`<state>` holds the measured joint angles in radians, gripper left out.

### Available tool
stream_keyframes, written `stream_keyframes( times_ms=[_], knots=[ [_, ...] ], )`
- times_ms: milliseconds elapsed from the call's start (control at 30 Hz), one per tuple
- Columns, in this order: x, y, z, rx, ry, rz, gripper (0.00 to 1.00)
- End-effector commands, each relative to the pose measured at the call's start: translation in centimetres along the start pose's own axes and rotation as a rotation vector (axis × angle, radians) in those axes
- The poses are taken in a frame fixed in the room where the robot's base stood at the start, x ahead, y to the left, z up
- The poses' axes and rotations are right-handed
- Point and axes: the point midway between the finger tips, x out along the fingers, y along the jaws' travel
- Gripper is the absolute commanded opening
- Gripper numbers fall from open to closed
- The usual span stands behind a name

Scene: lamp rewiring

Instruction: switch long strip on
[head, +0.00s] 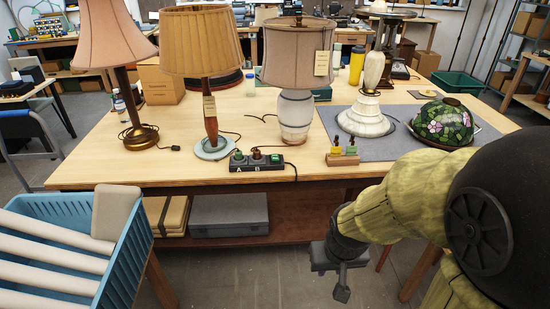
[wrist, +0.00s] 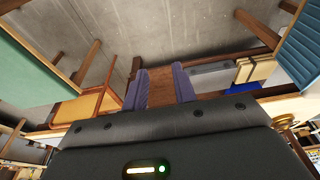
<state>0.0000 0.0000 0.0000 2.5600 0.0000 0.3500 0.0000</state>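A dark power strip (head: 257,162) lies along the front edge of the wooden table, with sockets marked A and B. Green and reddish-brown pieces sit on its top, and a black cord leaves its right end. I cannot tell from here whether its switch is on. No other strip is clear to me. My gripper (head: 342,288) hangs in front of the table, below its top and to the right of the strip, touching nothing I can see. In the wrist view my gripper (wrist: 160,88) has its two fingers apart with nothing between them; the strip is not seen there.
Three shaded lamps (head: 209,85) stand behind the strip. A stained-glass shade (head: 443,124) lies farther right. A blue crate (head: 130,250) of pale tubes stands front left.

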Motion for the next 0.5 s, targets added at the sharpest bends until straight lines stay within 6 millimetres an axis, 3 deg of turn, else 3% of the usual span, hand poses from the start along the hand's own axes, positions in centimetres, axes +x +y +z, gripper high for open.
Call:
stream_keyframes(
  times_ms=[33, 133, 267, 500],
  knots=[
    [-0.2, 0.0, 0.0, 0.0, 0.0, 0.0, 0.17],
    [-1.1, 0.0, -0.3, 0.0, 0.0, 0.0, 0.0],
    [-3.6, 0.0, -0.9, 0.0, 0.0, 0.0, 0.0],
    [-9.8, 0.0, -2.3, 0.0, 0.0, 0.0, 0.0]
  ],
)
